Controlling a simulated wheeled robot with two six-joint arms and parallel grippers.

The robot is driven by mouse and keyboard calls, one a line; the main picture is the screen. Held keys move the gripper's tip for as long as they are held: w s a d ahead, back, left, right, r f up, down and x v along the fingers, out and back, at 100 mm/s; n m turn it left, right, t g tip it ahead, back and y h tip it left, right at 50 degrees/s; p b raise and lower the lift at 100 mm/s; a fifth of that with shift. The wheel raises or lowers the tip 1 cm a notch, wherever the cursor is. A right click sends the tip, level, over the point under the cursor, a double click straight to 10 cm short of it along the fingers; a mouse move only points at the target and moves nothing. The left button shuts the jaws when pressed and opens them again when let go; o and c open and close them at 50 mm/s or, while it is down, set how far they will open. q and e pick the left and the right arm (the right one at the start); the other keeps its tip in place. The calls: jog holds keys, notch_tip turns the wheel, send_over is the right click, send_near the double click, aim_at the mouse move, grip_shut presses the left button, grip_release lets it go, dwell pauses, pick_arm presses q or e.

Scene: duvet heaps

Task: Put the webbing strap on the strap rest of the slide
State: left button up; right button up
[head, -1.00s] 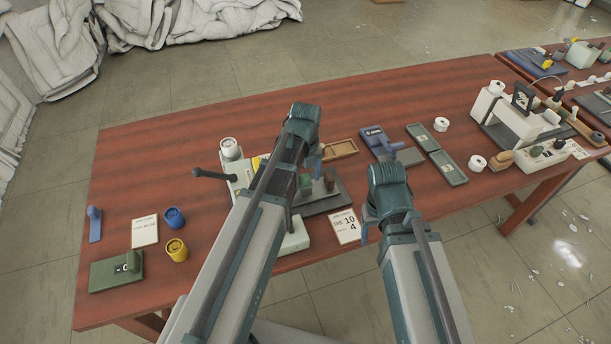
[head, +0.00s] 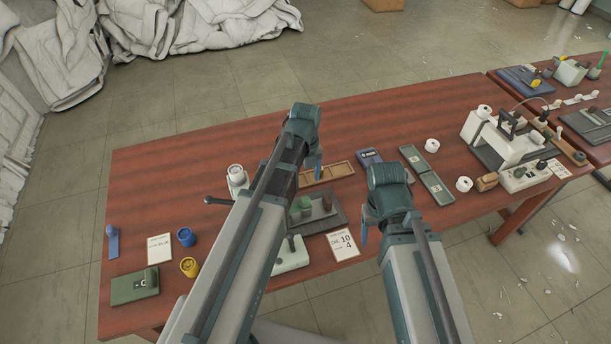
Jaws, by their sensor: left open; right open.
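I cannot pick out the webbing strap or the slide's strap rest for certain. A grey tray (head: 328,220) with green and brown blocks lies on the red-brown table, beside my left arm. A pale device with a black lever (head: 218,201) is partly hidden behind that arm. My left gripper (head: 318,170) is open above the table, near a wooden compartment tray (head: 340,170). My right gripper (head: 364,236) is open, right of the white card marked 10 and 4 (head: 342,244). Neither gripper holds anything visible.
A blue cup (head: 186,237), a yellow cup (head: 189,267) and a green box (head: 134,286) stand at the left. The table's back left (head: 180,160) is clear.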

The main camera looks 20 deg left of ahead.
pick_arm(q)
jog(key=s+d+n, duration=0.5)
jog(key=s+n, duration=0.2)
jog(key=n, duration=0.5)
jog(key=s+d+n+y, duration=0.1)
jog(key=s+d+n, duration=0.4)
jog(key=n, duration=0.8)
jog(key=shift+s+d+r, duration=0.15)
jog(key=shift+s+d, duration=0.1)
jog(key=shift+s, duration=0.9)
jog(key=shift+a, duration=0.1)
